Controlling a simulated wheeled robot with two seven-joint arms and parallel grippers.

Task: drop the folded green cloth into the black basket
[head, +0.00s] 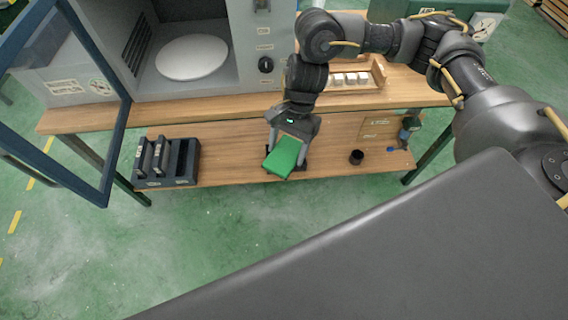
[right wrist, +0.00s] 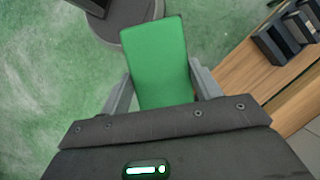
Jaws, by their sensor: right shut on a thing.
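The folded green cloth (head: 284,156) is a flat green block in the head view, in front of the lower shelf. My right gripper (head: 286,160) is shut on it, with a finger on each side. In the right wrist view the cloth (right wrist: 159,62) sticks out past the gripper (right wrist: 161,88), and the fingers press its two long sides. I cannot make out a black basket for certain in either view. My left gripper is not in view.
A wooden table has a lower shelf (head: 228,150). On the shelf stand a black slotted holder (head: 167,181), a small dark cup (head: 356,157) and a dark bottle (head: 408,128). An open oven (head: 225,25) with its swung-out door (head: 115,150) is at upper left. The green floor is clear in front.

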